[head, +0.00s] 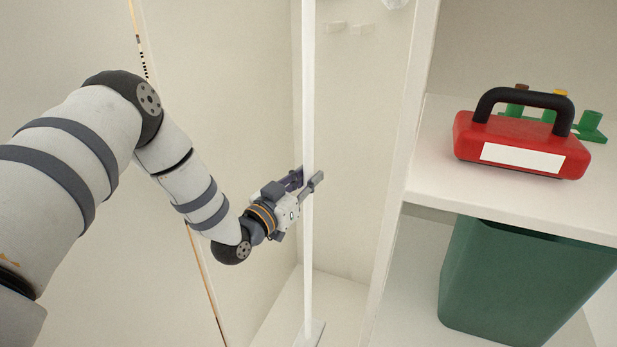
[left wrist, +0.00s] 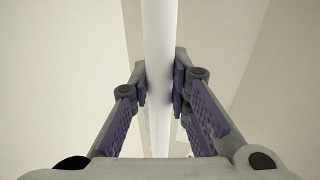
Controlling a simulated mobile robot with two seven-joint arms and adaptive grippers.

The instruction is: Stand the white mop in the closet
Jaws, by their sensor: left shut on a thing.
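The white mop (head: 308,110) stands upright as a long white pole inside the narrow closet compartment (head: 355,180). Its flat white foot (head: 317,333) shows low in the head view, partly cut by the bottom edge. I cannot tell whether the foot rests on the closet floor. My left gripper (head: 312,184) is shut on the pole at about mid-height in the head view. In the left wrist view the mop's pole (left wrist: 159,50) runs between the two finger pads of my left gripper (left wrist: 160,85). My right gripper is not in view.
To the right, a shelf (head: 430,180) holds a red case (head: 520,142) with a black handle and several green objects behind it. Below it stands a dark green bin (head: 520,285). A white divider (head: 405,170) separates them from the closet. A thin marked pole (head: 205,275) shows behind my left arm.

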